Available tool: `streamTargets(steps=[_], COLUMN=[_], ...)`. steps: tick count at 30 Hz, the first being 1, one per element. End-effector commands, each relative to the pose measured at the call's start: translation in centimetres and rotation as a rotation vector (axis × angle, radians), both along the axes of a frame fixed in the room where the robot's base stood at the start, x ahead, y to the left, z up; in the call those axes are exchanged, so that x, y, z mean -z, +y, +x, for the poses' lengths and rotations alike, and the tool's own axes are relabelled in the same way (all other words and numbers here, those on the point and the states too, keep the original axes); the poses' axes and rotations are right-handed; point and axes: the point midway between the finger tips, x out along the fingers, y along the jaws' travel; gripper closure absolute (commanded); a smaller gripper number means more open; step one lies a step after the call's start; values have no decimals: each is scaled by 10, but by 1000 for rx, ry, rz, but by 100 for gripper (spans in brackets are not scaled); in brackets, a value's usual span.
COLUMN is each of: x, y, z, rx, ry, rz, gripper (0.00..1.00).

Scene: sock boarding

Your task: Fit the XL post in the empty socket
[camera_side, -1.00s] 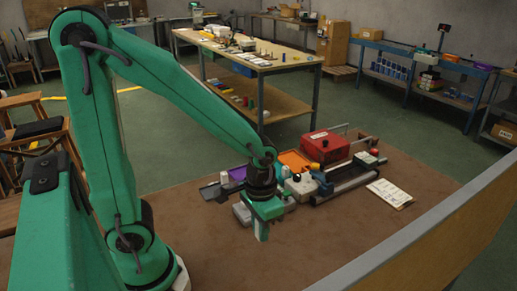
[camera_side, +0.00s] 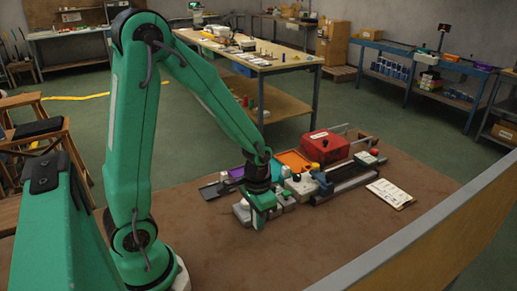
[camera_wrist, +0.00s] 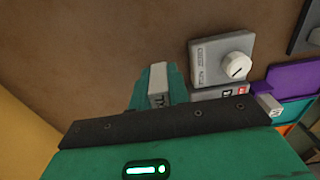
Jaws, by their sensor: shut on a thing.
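My gripper (camera_side: 260,217) hangs over the brown mat, at the front of the cluster of items. In the wrist view its green fingers (camera_wrist: 154,92) are shut on a pale grey post (camera_wrist: 158,80) with dark lettering on its end face, too small to read surely. In the side view the fingers mostly hide the post. A grey block with red and dark labels (camera_wrist: 220,92) lies just right of the fingers in the wrist view, partly hidden by my gripper's body. I cannot make out an empty socket in either view.
A grey box with a white knob (camera_wrist: 222,60) stands beside the gripper. The mat's front (camera_side: 300,255) is bare.

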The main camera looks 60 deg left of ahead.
Motion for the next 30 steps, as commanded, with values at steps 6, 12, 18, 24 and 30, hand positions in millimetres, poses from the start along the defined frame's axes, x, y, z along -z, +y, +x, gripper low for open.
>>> streamTargets(steps=[6, 12, 18, 24, 30], x=[16, 34, 39, 39, 42], y=[0, 0, 0, 0, 0], z=[-1, -1, -1, -1, -1], rx=[0, 0, 0, 0, 0], ry=[6, 5, 1, 1, 2], rz=[-1, 0, 0, 0, 0], gripper=[100, 100, 100, 100, 77])
